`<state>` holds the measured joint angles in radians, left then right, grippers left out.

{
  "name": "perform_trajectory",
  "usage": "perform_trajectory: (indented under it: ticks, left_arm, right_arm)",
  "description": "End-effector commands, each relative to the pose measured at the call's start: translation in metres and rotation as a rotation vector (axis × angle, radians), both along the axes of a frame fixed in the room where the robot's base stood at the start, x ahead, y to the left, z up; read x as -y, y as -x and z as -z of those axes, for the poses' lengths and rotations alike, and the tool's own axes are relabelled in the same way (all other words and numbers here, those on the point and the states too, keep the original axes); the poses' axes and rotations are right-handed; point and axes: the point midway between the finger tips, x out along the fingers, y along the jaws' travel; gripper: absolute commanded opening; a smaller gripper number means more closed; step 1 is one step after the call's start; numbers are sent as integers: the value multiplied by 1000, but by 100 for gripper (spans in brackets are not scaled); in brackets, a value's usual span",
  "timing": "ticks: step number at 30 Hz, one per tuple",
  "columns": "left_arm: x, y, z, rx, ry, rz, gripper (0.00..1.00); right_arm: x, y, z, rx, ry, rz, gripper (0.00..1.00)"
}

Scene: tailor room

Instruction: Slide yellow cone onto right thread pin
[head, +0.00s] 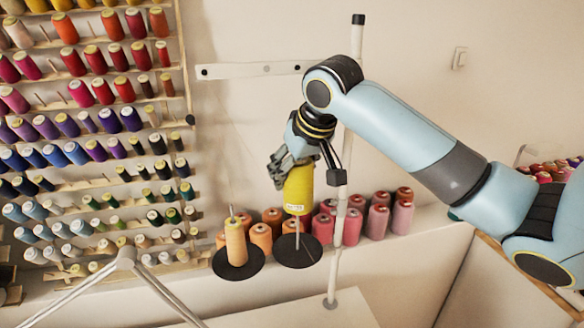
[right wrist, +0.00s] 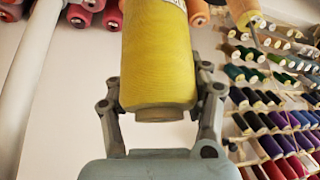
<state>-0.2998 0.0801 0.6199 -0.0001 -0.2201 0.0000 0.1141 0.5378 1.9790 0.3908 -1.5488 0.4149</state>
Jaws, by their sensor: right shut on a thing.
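The yellow cone (head: 299,188) is held upright in my right gripper (head: 290,165) in the head view. It also fills the upper middle of the right wrist view (right wrist: 158,55), between the two fingers of my right gripper (right wrist: 160,100). The right thread pin (head: 297,238) shows as a thin rod below the cone, over a black round disc (head: 298,252). The cone's lower end is around the height of the pin's top; I cannot tell whether the pin is inside it. My left gripper is not in view.
An orange cone (head: 235,242) stands on the left black disc (head: 238,263). A white vertical pole (head: 341,220) stands close right of the held cone. Several orange and pink cones (head: 352,226) line the ledge behind. A thread rack (head: 95,140) covers the left wall.

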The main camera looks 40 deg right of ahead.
Motion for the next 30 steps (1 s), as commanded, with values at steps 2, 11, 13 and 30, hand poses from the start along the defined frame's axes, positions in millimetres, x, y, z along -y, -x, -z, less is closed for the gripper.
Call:
perform_trajectory:
  ticks: [2,11,13,30]
  left_arm:
    - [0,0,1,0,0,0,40]
    - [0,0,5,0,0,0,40]
    - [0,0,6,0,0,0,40]
    - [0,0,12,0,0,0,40]
  right_arm:
    - [0,0,3,0,0,0,11]
    - [0,0,13,2,0,0,11]
    - [0,0,16,1,0,0,11]
    - [0,0,36,0,0,0,11]
